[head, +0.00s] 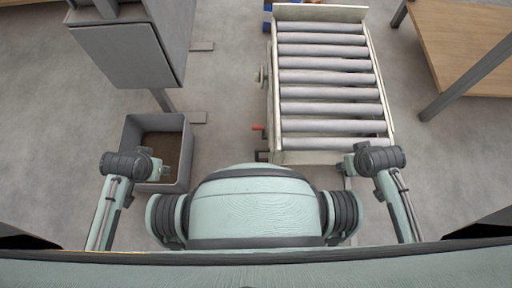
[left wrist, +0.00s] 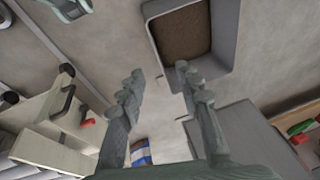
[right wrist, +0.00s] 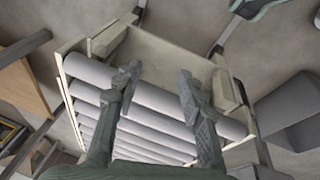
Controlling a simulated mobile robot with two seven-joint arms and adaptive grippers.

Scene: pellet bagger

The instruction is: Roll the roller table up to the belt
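The roller table (head: 388,97) has a cream frame and several grey rollers across it. It stands on the floor ahead and right of centre in the head view, its near end close to my right arm. My right gripper (right wrist: 160,75) is open and empty, with the table's rollers and cream end panel (right wrist: 165,55) behind its fingers in the right wrist view. I cannot tell whether it touches the table. My left gripper (left wrist: 160,73) is open and empty, over the floor by the grey bin. I cannot make out the belt for certain in any view.
A grey bin (head: 186,160) with brown contents sits at the left, below a grey cabinet (head: 125,55). A wooden table (head: 465,45) with grey legs stands at the right. A red handle (head: 258,127) sticks out from the roller table's left side. Floor between cabinet and roller table is clear.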

